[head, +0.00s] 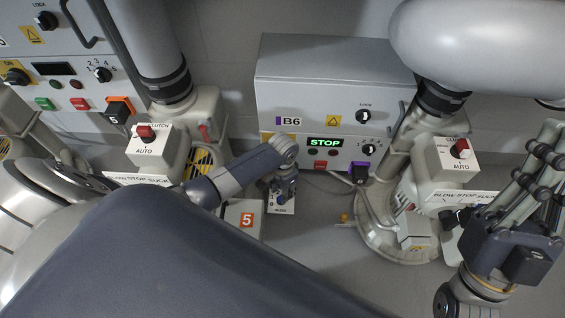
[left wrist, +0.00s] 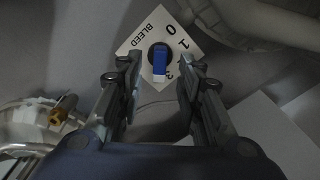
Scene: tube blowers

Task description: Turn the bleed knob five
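The bleed knob (left wrist: 160,60) is blue with a pale lower end, on a dark round base.
The B6 cabinet (head: 330,85) stands behind, with a green STOP display (head: 325,142). A blower base (head: 395,235) stands to the right, with a small brass fitting (head: 344,217) beside it. Bare floor (head: 320,260) lies in front.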

